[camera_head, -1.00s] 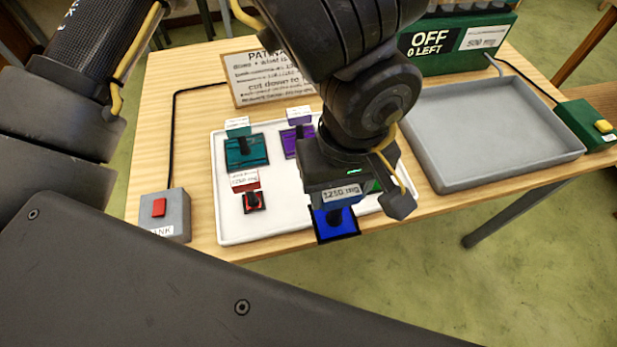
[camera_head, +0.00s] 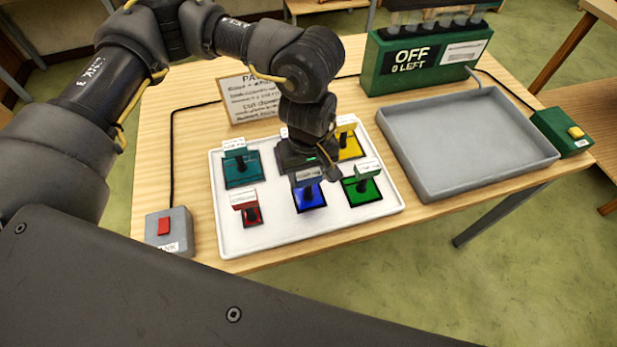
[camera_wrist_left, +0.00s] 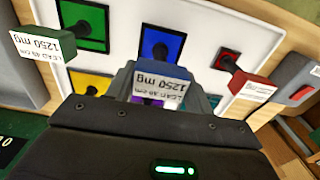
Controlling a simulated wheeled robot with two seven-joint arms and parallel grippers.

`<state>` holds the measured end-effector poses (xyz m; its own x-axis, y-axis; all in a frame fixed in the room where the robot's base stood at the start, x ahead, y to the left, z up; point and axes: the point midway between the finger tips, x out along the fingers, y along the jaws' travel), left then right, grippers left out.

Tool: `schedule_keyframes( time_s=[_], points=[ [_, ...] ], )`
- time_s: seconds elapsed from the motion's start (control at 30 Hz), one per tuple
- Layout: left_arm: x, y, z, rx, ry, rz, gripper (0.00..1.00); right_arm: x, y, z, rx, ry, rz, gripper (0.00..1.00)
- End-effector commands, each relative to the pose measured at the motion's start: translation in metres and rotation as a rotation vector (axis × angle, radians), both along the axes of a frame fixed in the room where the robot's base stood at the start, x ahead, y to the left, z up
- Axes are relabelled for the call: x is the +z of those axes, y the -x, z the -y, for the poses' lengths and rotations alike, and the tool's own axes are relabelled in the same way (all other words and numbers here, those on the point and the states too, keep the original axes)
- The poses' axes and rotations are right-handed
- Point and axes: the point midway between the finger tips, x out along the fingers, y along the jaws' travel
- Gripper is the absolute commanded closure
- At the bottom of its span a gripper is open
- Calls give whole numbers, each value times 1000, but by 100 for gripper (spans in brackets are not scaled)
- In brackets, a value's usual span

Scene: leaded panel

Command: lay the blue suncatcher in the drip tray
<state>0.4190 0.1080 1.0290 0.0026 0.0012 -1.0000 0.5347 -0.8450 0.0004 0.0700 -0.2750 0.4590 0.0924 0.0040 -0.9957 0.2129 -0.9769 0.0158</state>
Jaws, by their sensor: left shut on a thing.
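The blue suncatcher (camera_head: 310,198) is a blue dark-edged square with a black knob and a 1250 mg label block. It is in the front row of the white tray, between the red and green ones; I cannot tell if it touches the tray. My left gripper (camera_head: 307,172) is over it, jaws shut on its label block. In the left wrist view the blue square (camera_wrist_left: 161,44) shows beyond the block, and the jaws (camera_wrist_left: 163,86) flank it. The grey drip tray (camera_head: 408,165) is at the right of the table, empty. My right gripper is out of view.
The white tray (camera_head: 270,235) also holds teal (camera_head: 242,172), red (camera_head: 252,215), green (camera_head: 362,190) and yellow (camera_head: 350,147) suncatchers. A green dispenser (camera_head: 385,65) reading OFF, 0 LEFT stands behind the drip tray. Button boxes sit at left (camera_head: 178,235) and right (camera_head: 560,130).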

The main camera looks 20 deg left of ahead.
Motion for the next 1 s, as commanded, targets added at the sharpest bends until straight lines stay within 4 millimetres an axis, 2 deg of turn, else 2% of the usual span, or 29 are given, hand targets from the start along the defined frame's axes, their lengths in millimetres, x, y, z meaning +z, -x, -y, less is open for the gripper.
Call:
schedule_keyframes(
  time_s=[0.1,0.2,0.67,0.7,0.83,1.0],
  points=[
    [-17,1,0,2,1,-5,88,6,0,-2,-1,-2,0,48],
    [-26,1,0,1,-1,-3,88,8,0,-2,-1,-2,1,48],
    [-34,1,1,0,0,0,88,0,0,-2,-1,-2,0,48],
    [-32,1,1,0,1,-1,42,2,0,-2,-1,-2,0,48],
    [-32,1,0,0,1,-1,26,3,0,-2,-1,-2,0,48],
    [-32,1,0,0,1,-1,26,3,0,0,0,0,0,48]
  ],
)
